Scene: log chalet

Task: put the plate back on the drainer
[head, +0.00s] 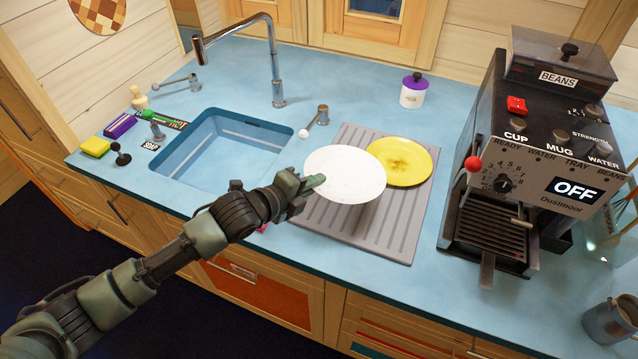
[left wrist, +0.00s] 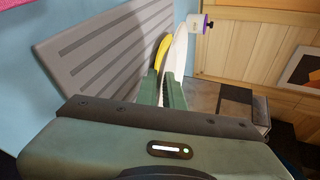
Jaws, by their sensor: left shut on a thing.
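A white plate (head: 345,174) is held at its left edge by my left gripper (head: 316,181), over the grey ridged drainer (head: 390,232). In the left wrist view the white plate (left wrist: 179,52) shows edge-on between the two green fingers of my left gripper (left wrist: 169,90). The grey drainer (left wrist: 85,62) lies to the left there. I cannot tell whether the white plate touches the drainer. A yellow plate (head: 408,162) is at the back right of the drainer, partly hidden behind the white plate. My right gripper is not in view.
A blue sink (head: 225,150) with a tall tap (head: 275,60) is left of the drainer. A black coffee machine (head: 530,150) stands to the right. A white jar with purple lid (head: 412,95) is behind. The drainer's front half is clear.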

